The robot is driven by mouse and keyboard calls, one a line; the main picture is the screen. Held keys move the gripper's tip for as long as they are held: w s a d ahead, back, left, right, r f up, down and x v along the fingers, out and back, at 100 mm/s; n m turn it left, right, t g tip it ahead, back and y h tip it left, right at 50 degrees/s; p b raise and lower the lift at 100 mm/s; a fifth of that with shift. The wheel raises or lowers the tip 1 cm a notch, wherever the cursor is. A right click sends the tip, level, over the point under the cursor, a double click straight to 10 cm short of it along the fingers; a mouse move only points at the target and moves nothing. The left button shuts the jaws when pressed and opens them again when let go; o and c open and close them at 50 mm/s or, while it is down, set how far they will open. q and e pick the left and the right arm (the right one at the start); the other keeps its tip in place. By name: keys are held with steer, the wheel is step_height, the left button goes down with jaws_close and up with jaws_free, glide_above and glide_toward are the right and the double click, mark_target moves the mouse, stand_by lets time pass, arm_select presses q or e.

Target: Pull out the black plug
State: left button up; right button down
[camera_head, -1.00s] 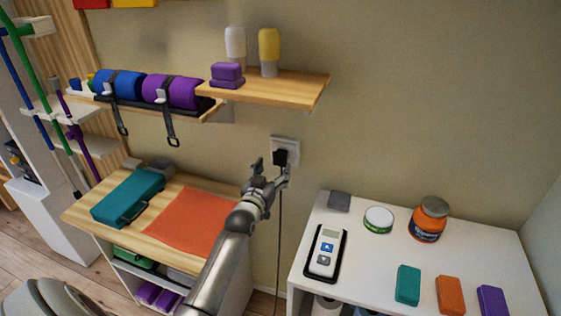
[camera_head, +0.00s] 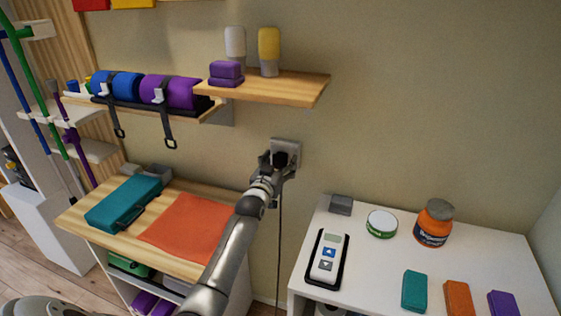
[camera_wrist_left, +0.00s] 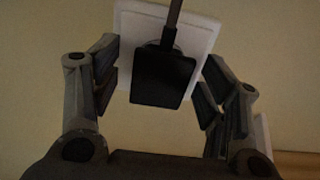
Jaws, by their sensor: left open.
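The black plug (camera_head: 281,159) sits in the white wall socket (camera_head: 287,146), with its cord hanging down the wall. In the left wrist view the plug (camera_wrist_left: 163,77) is in the middle, in front of the socket plate (camera_wrist_left: 190,27), and the cord runs to the top edge. My left gripper (camera_head: 278,163) is at the socket. In the left wrist view its open fingers (camera_wrist_left: 158,88) stand on either side of the plug, with a gap visible on both sides. My right gripper is not in view.
A wooden shelf (camera_head: 290,88) with bottles and purple blocks is above the socket. A wooden-topped cabinet (camera_head: 100,236) with an orange cloth (camera_head: 190,225) stands left. A white table (camera_head: 380,274) with a remote-like device, jars and coloured blocks stands right.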

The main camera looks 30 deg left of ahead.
mark_target(279, 163)
arm_select(q)
steer(key=shift+p, duration=0.35)
stand_by(0.7)
steer(key=c, duration=1.5)
steer(key=shift+s, duration=0.15)
steer(key=shift+s+d+r+p, duration=0.1)
steer(key=shift+s+d+p, duration=0.1)
steer(key=shift+s+p, duration=0.5)
steer(key=shift+s+d+p, duration=0.1)
steer(key=shift+s+p, duration=0.25)
steer(key=shift+p, duration=0.05)
steer(key=shift+p+v, duration=1.2)
steer(key=shift+v, duration=0.6)
